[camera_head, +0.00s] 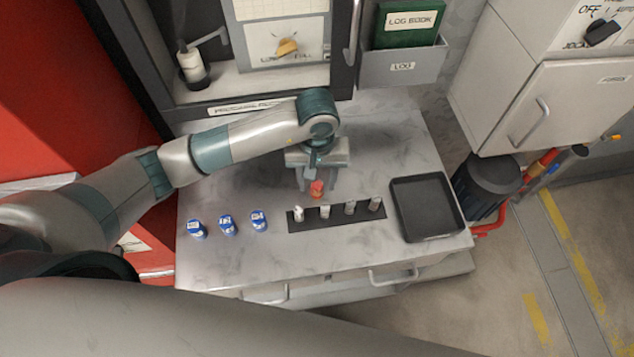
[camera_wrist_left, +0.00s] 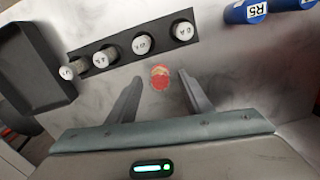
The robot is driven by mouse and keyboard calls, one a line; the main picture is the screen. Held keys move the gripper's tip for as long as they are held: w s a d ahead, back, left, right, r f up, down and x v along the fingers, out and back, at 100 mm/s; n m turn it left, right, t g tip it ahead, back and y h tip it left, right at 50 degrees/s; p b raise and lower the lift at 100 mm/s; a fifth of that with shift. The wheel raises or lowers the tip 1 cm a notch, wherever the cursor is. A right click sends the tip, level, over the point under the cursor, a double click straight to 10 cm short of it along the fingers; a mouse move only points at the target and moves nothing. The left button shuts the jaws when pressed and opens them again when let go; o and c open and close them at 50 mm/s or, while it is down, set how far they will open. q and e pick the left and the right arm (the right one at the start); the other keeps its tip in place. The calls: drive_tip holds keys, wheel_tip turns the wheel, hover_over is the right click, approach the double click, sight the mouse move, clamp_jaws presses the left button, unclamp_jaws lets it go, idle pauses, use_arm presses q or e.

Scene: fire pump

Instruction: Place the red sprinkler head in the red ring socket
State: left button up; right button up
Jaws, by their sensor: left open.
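A small red sprinkler head (camera_head: 317,189) with an orange top stands on the marble counter, just behind a black strip. My left gripper (camera_head: 318,184) is above it, pointing down, open and empty. In the left wrist view the red head (camera_wrist_left: 160,77) shows between the tips of the two spread fingers (camera_wrist_left: 159,84), with gaps on both sides. I cannot tell how far the fingertips are above the counter. I cannot make out a red ring socket in either view. My right gripper is not in view.
The black strip (camera_head: 337,220) holds several white-topped pieces close in front of the red head. Several blue labelled cylinders (camera_head: 228,226) stand to the left. A black tray (camera_head: 428,207) lies to the right. A cabinet with a log book holder (camera_head: 402,66) rises behind.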

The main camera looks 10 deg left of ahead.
sight(317, 185)
use_arm(q)
wheel_tip(317, 185, up, 9)
drive_tip(key=p, duration=0.2)
drive_tip(key=shift+f, duration=0.2)
drive_tip(key=shift+s+d, duration=0.1)
drive_tip(key=shift+s, duration=0.05)
idle(0.4)
